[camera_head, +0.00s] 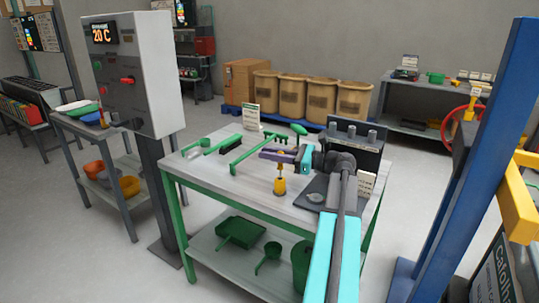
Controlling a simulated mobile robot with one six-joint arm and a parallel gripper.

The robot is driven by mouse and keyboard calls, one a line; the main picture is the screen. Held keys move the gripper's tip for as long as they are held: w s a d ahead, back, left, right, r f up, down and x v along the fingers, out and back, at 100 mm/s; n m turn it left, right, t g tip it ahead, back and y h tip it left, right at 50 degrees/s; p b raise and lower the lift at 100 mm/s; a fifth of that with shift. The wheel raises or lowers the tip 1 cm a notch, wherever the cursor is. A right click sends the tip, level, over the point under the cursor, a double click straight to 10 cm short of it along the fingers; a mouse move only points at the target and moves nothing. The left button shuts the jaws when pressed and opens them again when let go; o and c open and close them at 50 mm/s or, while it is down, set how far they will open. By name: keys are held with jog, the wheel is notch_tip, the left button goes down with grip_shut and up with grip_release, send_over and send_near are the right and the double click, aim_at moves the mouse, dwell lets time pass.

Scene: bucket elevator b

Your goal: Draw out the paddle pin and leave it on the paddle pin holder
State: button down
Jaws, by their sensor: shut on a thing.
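My gripper (273,154), with purple fingers, reaches left over the green-legged workbench (228,186). It is shut around the top of a slim, upright yellow piece, which I take to be the paddle pin (280,168). The pin's lower end meets a short, wider yellow cylinder (280,187) on the bench top, perhaps the paddle pin holder. I cannot tell whether the pin sits in the cylinder or only just above it. The fingers hide part of the pin's top.
Green tools, including a rake-like one (252,155), lie left of my gripper. A dark stand with grey cylinders (356,139) is behind my arm. A grey control box (138,72) stands left, a blue post (478,150) right. Bare bench top lies in front of the yellow cylinder.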

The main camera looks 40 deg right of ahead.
jog(key=shift+f+b, duration=1.75)
jog(key=shift+f, duration=0.2)
dwell(0.4)
jog(key=c, duration=1.5)
grip_release()
jog(key=shift+c, duration=0.2)
jog(key=shift+r, duration=0.15)
jog(key=s+a+r+b, duration=0.3)
jog(key=s+a, duration=0.6)
jog(key=s, duration=0.3)
jog(key=shift+s+a+r, duration=0.35)
jog(key=shift+r, duration=0.5)
